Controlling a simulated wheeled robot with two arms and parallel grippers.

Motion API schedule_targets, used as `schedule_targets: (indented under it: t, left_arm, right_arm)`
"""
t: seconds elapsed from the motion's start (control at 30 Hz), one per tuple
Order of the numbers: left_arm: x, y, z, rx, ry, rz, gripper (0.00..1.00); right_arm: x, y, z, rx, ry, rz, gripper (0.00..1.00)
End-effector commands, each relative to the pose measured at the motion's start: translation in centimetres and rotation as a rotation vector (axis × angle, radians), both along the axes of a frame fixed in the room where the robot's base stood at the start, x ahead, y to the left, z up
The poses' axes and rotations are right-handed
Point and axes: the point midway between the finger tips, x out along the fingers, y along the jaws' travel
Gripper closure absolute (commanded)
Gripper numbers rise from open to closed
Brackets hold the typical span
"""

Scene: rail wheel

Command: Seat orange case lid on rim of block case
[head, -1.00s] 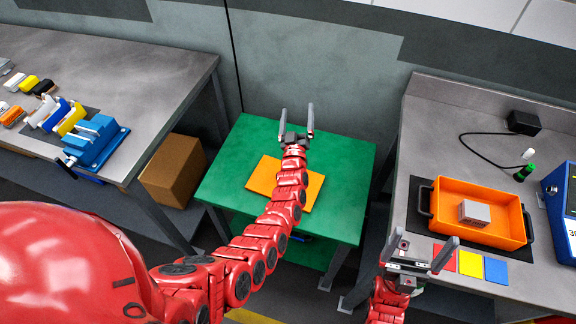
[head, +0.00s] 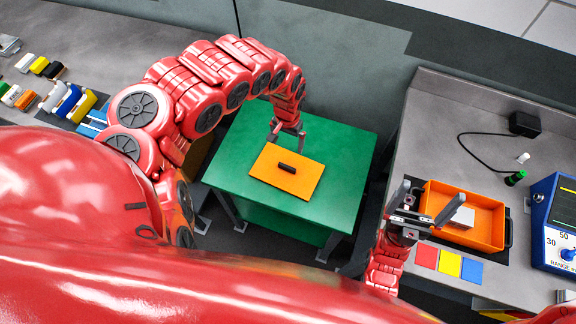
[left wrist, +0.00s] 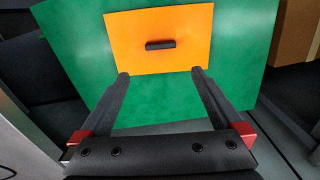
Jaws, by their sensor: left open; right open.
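The orange case lid (head: 304,182) lies flat on the green table, with a black bar handle (head: 287,168) at its middle. The lid also shows in the left wrist view (left wrist: 135,55), ahead of the fingertips. My left gripper (head: 286,136) is open and empty near the lid's far edge, and its open fingers show in the left wrist view (left wrist: 160,75). The block case (head: 487,230) is an orange open-topped box on the grey bench at right, with a pale grey block (head: 463,217) inside. My right gripper (head: 428,206) is open in front of the case and hides part of it.
The green table (head: 340,155) is otherwise bare. Red, yellow and blue tiles (head: 449,263) lie in front of the case. Coloured pieces lie on the left bench.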

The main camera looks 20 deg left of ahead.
Motion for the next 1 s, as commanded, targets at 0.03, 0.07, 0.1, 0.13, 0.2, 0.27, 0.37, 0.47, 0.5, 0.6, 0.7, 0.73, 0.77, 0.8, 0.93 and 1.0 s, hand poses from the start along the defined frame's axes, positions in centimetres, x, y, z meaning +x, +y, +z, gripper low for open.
schedule_targets:
  t: [0.03, 0.07, 0.1, 0.13, 0.2, 0.27, 0.37, 0.47, 0.5, 0.6, 0.7, 0.73, 0.77, 0.8, 0.93, 1.0]
  left_arm:
    - [-0.2, -0.2, -1.0, -0.004, 0.005, 0.0, 0.0]
    - [-0.2, -0.2, -1.6, -0.003, 0.004, 0.0, 0.0]
    - [-0.2, -0.3, -2.3, -0.007, 0.004, 0.0, 0.0]
    - [-0.2, -0.4, -2.8, -0.008, 0.004, -0.002, 0.0]
    - [-0.1, -0.3, -4.0, -0.005, 0.001, 0.0, 0.0]
    - [0.0, -0.4, -5.0, -0.009, -0.001, 0.0, 0.0]
    - [-0.2, -0.2, -6.8, -0.005, 0.0, 0.002, 0.0]
    - [0.1, -0.2, -9.5, -0.005, -0.006, 0.001, 0.0]
    - [0.2, -0.1, -10.1, -0.004, -0.008, 0.0, 0.0]
    - [0.2, -0.1, -11.0, -0.003, -0.008, -0.001, 0.0]
    - [0.2, -0.1, -11.2, -0.003, -0.007, -0.001, 0.0]
    - [0.1, -0.1, -11.3, -0.003, -0.007, 0.0, 0.0]
    - [0.1, 0.0, -11.5, -0.003, -0.007, 0.0, 0.0]
    - [0.1, 0.0, -11.8, -0.003, -0.006, 0.0, 0.0]
    - [-0.1, 0.0, -13.9, -0.005, -0.004, 0.001, 0.0]
    - [-0.2, 0.1, -15.2, -0.005, -0.004, 0.001, 0.0]
  right_arm:
    - [0.0, 0.0, -0.1, 0.0, 0.0, 0.0, 0.0]
    - [0.0, 0.0, -0.1, 0.0, 0.0, 0.0, 0.0]
    - [0.0, 0.0, -0.1, 0.0, 0.0, 0.0, 0.0]
    - [0.0, 0.0, -0.1, 0.0, 0.0, 0.0, 0.0]
    - [0.0, 0.0, -0.1, 0.0, 0.0, 0.0, 0.0]
    - [0.0, 0.0, -0.1, 0.0, 0.0, 0.0, 0.0]
    - [0.0, 0.0, -0.2, 0.0, 0.0, 0.0, 0.0]
    - [0.0, 0.0, -2.3, 0.0, 0.0, 0.0, 0.0]
    - [0.0, 0.0, -2.9, 0.0, 0.0, 0.0, 0.0]
    - [0.0, 0.0, -3.6, 0.0, 0.0, 0.0, 0.0]
    - [0.0, 0.0, -3.8, 0.0, 0.0, 0.0, 0.0]
    - [0.0, 0.0, -3.8, 0.0, 0.0, 0.0, 0.0]
    - [0.0, 0.0, -4.0, 0.0, 0.0, 0.0, 0.0]
    - [0.0, 0.0, -4.2, 0.0, 0.0, 0.0, 0.0]
    - [0.0, 0.0, -5.9, 0.0, 0.0, 0.0, 0.0]
    - [0.0, 0.0, -7.0, 0.0, 0.0, 0.0, 0.0]
